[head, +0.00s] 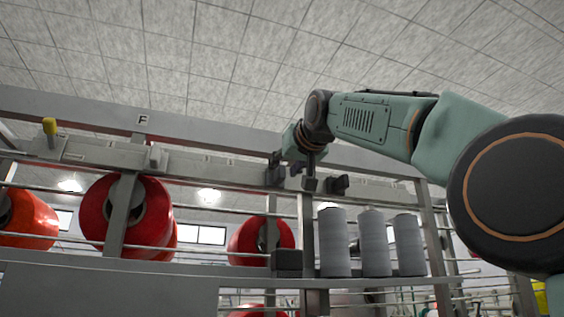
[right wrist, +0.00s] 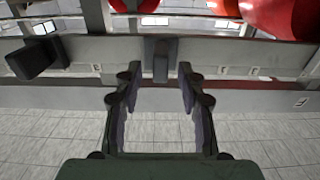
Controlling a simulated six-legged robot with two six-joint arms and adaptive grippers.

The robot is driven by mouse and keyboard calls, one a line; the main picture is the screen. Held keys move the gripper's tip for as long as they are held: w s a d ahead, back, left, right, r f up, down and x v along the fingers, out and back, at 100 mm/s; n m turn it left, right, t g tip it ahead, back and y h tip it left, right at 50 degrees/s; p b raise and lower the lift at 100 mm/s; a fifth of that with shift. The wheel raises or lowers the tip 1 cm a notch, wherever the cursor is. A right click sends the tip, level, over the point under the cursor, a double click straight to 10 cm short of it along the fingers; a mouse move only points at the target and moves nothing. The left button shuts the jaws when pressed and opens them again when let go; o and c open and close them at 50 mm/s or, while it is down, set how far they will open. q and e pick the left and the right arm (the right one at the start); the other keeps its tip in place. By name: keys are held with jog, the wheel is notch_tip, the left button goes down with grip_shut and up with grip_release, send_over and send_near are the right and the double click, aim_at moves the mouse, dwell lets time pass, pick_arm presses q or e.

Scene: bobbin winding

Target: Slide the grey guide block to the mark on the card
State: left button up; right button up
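My right gripper (head: 294,172) reaches the long rail from the right, in front of its middle part. In the right wrist view its fingers (right wrist: 159,72) are open. A grey block (right wrist: 161,60), which looks like the guide block, shows on the rail between the fingertips, with a gap on either side. In the head view the gripper partly hides this spot. Small pale labels (right wrist: 224,70) with dark marks sit along the rail, too small to read. I cannot tell which is the card with the mark. My left gripper is not in view.
A dark block (head: 339,185) sits on the rail right of my gripper. Another grey block (head: 157,157) and a yellow knob (head: 49,127) are farther left. Red spools (head: 126,213) hang below the rail. Grey cylinders (head: 335,243) stand on a shelf below right.

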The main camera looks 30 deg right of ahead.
jog(key=shift+w+a+r+p, duration=0.1)
jog(key=shift+w+a+p, duration=0.05)
jog(key=shift+w+p, duration=0.6)
jog(key=shift+w+d+f, duration=0.1)
jog(key=shift+d+f, duration=0.1)
jog(key=shift+d, duration=0.6)
jog(key=shift+w+a, duration=0.15)
jog(key=shift+a, duration=0.3)
jog(key=shift+c, duration=0.3)
jog(key=shift+a+r, duration=0.1)
jog(key=shift+a, duration=0.25)
jog(key=c, duration=0.3)
jog(key=shift+d, duration=0.6)
jog(key=c, duration=0.5)
jog(key=shift+a, duration=0.4)
grip_shut()
jog(key=shift+d, duration=0.1)
